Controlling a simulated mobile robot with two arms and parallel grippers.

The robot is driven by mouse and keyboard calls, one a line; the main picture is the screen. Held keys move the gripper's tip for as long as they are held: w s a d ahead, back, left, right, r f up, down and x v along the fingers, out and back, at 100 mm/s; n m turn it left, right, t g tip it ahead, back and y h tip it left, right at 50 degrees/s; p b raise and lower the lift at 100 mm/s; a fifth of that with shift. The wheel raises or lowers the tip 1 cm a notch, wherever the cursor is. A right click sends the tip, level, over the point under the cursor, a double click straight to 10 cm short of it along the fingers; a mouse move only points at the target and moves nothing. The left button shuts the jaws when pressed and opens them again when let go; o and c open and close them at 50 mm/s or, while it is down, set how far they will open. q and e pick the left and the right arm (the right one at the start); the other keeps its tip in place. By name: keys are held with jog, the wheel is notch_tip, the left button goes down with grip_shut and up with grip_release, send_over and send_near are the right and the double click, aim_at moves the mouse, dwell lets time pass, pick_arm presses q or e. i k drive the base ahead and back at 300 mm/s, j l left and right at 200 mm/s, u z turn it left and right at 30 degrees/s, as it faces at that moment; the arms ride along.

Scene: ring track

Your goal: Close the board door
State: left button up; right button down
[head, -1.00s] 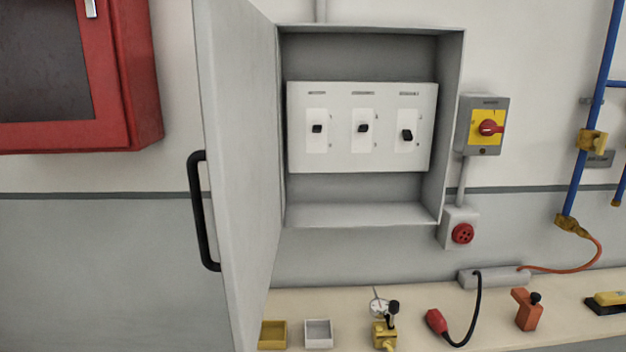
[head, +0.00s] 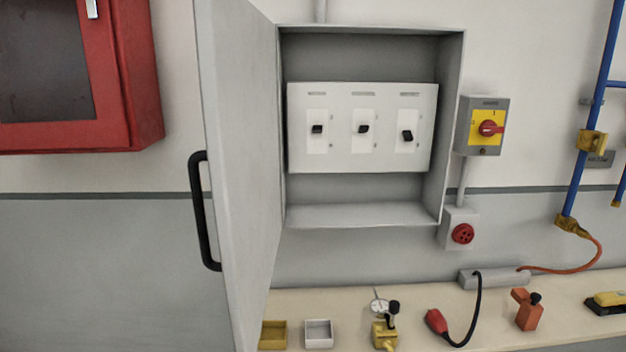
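The board door (head: 240,170) is a grey panel hinged at the left side of the grey wall box (head: 452,130). It stands wide open, swung out toward me. A black bar handle (head: 203,212) is on its outer face, near its free edge. Inside the box a white panel (head: 362,162) carries three black switches, the left one (head: 317,129), the middle one (head: 363,129) and the right one (head: 407,135). Neither of my grippers shows in the head view.
A red cabinet (head: 142,80) hangs at the upper left. A yellow switch box with a red knob (head: 489,128) is right of the board. Below, a bench (head: 450,300) holds a yellow tray (head: 273,335), a white tray (head: 318,334) and a red plug (head: 436,321).

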aim_at(236, 44)
jog(key=i+j+z, duration=0.15)
jog(key=j, duration=0.2)
jog(key=i+j+z, duration=0.15)
jog(key=j, duration=0.25)
jog(key=j+z, duration=0.15)
jog(key=j, duration=0.2)
jog(key=i, duration=0.05)
